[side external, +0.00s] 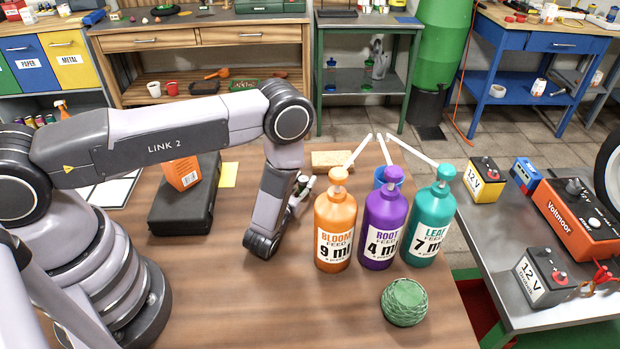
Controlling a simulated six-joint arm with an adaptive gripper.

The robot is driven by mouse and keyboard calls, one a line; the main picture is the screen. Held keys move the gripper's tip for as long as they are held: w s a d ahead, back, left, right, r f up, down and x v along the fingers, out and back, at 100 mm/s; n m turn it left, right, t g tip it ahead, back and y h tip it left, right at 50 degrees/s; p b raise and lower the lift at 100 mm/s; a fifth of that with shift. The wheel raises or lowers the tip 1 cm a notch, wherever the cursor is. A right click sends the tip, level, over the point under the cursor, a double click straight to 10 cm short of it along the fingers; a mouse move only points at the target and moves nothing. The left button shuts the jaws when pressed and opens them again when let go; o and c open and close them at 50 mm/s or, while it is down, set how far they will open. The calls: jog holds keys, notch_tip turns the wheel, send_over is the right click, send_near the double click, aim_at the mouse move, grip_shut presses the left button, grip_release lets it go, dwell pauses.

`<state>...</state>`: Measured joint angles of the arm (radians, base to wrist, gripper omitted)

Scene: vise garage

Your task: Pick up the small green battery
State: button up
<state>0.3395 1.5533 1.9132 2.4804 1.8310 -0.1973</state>
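I cannot make out a small green battery in this view. Block-shaped batteries stand on the metal table at the right: a yellow and black one marked 12V (484,182) and a dark grey one marked 12V (540,278). My gripper (304,190) is low over the wooden table, left of the orange bottle and mostly hidden behind my own arm. Its fingers are too small and covered to tell whether they are open or shut, or whether they hold anything.
Orange (335,232), purple (382,229) and teal (429,227) pump bottles stand right of my gripper, with a green ball-like thing (404,302) in front. A black case (184,213) lies left. An orange voltmeter (578,217) is on the metal table. The wooden table's front middle is clear.

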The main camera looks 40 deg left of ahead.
grip_shut()
jog(key=shift+r, duration=0.1)
